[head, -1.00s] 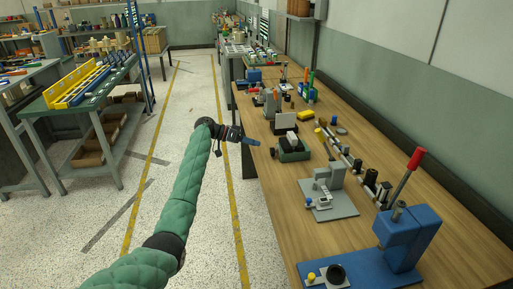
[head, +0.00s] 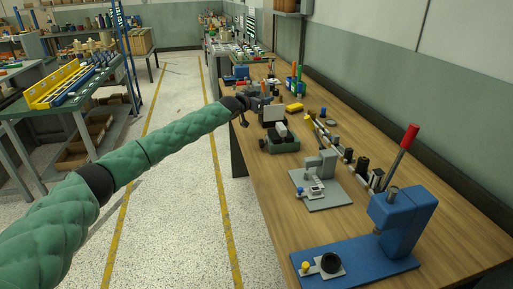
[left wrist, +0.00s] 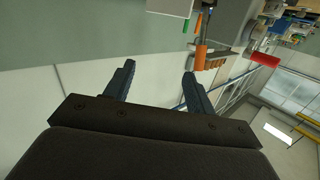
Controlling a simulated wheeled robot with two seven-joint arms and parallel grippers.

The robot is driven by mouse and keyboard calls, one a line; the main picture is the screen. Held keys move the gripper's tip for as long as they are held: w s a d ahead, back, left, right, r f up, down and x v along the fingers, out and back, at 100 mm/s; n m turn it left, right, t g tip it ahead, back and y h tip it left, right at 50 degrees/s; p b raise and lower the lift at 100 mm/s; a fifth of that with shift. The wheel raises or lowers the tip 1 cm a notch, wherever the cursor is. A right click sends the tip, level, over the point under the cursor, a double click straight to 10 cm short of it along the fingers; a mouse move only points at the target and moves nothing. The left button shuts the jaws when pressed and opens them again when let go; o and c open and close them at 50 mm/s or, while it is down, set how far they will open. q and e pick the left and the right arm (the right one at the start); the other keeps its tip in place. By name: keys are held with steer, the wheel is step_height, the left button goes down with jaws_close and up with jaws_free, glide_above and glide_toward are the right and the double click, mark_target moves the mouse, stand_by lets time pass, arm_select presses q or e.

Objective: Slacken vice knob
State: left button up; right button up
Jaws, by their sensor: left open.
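The small green vice (head: 284,146) stands near the left edge of the wooden bench, with a pale block at its top. A small dark knob (head: 262,143) shows on its left side. My left gripper (head: 262,101) is beyond the vice, above the bench's left edge, and apart from the knob. In the left wrist view its two fingers (left wrist: 158,80) are spread with nothing between them. The vice cannot be made out in that view. My right gripper is not in view.
A grey fixture (head: 322,180) and a blue press with a red-tipped lever (head: 400,215) stand nearer on the bench (head: 450,210). A yellow block (head: 294,107) lies farther right. The aisle floor at left is clear.

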arm_select(q)
steer(key=s+a+f+m+g+h+b, duration=0.2)
steer(key=s+f+m+g+h, duration=0.1)
steer(key=s+f+m+h, duration=0.3)
steer(key=m+g+h, duration=0.1)
steer(key=g+h, duration=0.1)
steer(key=g, duration=0.3)
glide_toward(256, 150)
steer(key=d+r, duration=0.3)
steer(key=r, duration=0.1)
steer(key=x, duration=0.3)
steer(key=w+x, duration=0.1)
steer(key=x, duration=0.1)
steer(key=shift+d+f, duration=0.15)
steer(key=shift+d, duration=0.05)
steer(key=shift+x, duration=0.75)
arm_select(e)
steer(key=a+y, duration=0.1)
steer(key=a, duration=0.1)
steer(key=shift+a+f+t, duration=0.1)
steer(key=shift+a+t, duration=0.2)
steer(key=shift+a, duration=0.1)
arm_select(q)
steer(key=c, duration=1)
